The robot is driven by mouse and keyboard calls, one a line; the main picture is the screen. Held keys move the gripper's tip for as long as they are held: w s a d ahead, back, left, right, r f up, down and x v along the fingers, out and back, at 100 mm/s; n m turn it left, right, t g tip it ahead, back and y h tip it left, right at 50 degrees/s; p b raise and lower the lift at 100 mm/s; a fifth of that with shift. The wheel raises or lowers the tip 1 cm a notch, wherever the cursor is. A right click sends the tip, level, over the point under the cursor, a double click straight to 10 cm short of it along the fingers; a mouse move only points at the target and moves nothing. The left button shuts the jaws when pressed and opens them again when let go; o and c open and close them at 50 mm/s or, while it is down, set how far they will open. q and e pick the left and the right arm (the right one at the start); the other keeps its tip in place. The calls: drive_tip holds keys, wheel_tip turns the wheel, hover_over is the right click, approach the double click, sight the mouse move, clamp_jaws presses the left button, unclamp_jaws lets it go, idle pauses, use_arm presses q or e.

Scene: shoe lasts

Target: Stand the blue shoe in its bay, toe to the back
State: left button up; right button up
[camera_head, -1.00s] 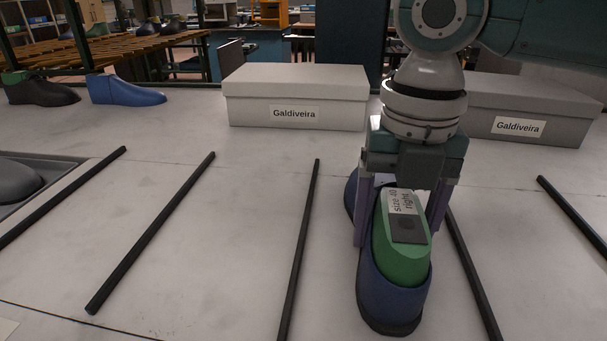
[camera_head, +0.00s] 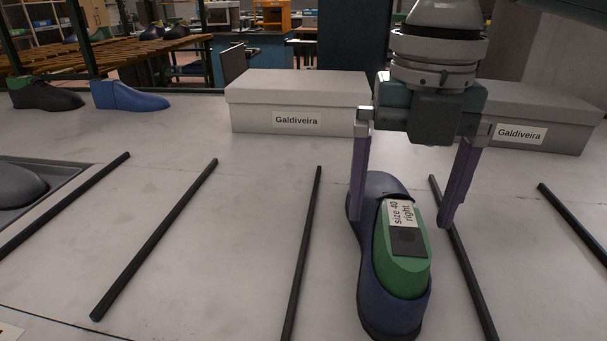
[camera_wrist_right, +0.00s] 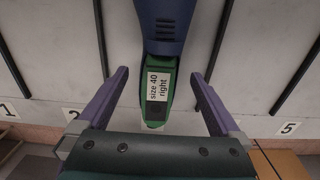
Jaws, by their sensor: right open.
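The dark blue shoe (camera_head: 372,297) stands on its sole on the table, with its toe to the back. It holds a green last (camera_head: 403,278) labelled "size 40 right". It sits between two black bars, apart from both. My right gripper (camera_head: 402,221) is open above the shoe, one finger on either side, clear of it. In the right wrist view the shoe (camera_wrist_right: 167,22) points its toe up the picture, and the open gripper (camera_wrist_right: 160,75) has its fingers apart around the green last. My left gripper is not in view.
Black bars (camera_head: 302,255) and (camera_head: 462,258) divide the pale table into bays. Two grey boxes (camera_head: 297,88) stand behind. A brighter blue shoe-shaped piece (camera_head: 130,97) and a black shoe (camera_head: 45,97) stand back left. A dark tray (camera_head: 62,168) lies at left. Bays left of the shoe are clear.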

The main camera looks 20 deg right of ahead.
wheel_tip(320, 180, up, 7)
drive_tip(key=shift+p, duration=0.3)
